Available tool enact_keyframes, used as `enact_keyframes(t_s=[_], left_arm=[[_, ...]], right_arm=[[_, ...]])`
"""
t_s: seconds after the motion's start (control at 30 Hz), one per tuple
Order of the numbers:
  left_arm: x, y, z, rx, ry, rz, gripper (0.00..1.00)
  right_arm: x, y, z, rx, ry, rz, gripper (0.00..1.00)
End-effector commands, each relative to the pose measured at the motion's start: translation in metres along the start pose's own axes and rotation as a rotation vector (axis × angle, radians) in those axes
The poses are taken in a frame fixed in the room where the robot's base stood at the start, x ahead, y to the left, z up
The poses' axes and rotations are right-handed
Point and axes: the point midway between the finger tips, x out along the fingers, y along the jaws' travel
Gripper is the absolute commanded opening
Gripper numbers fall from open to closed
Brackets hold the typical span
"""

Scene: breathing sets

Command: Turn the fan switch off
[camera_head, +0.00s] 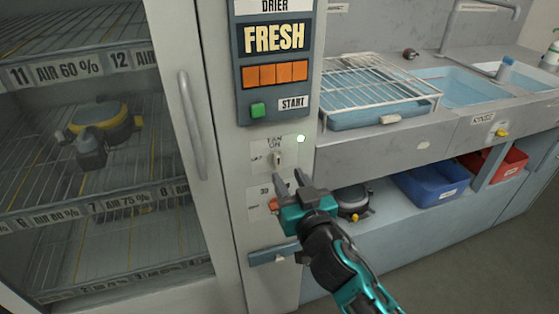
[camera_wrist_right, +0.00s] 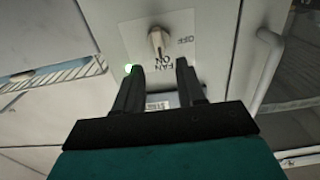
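The fan switch (camera_head: 278,158) is a small knob on a pale plate marked "FAN ON" and "OFF", on the drier's front panel. It also shows in the right wrist view (camera_wrist_right: 157,40), with its lever lined up toward "ON". A green light (camera_head: 300,139) glows beside the plate. My right gripper (camera_head: 290,181) is just below the switch in the head view. In the right wrist view its two fingers (camera_wrist_right: 160,75) are apart with nothing between them, and the knob lies beyond their tips. My left gripper is not in view.
The drier's glass door (camera_head: 88,140) with its vertical handle (camera_head: 191,125) stands to the left. A green start button (camera_head: 258,110) sits above the switch, and a red knob (camera_head: 273,204) below it. A counter with a wire rack (camera_head: 375,90) is at right.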

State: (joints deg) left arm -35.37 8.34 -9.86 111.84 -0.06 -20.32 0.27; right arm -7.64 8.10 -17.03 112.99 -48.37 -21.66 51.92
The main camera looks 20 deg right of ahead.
Motion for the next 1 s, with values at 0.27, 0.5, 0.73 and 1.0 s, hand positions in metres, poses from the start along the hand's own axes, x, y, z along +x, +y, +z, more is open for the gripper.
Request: enact_keyframes(t_s=[0.27, 0.5, 0.73, 1.0], left_arm=[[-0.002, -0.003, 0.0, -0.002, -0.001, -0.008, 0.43], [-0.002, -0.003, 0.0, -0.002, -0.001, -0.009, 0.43], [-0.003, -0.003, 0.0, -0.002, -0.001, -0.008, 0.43], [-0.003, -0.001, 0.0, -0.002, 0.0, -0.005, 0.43]], right_arm=[[0.045, 0.0, -0.001, -0.002, 0.001, 0.0, 0.39], [0.063, 0.0, 0.0, -0.001, -0.001, 0.0, 0.39], [0.066, 0.0, 0.0, 0.0, -0.001, 0.0, 0.39], [0.065, 0.0, 0.0, 0.0, -0.001, 0.0, 0.22]])
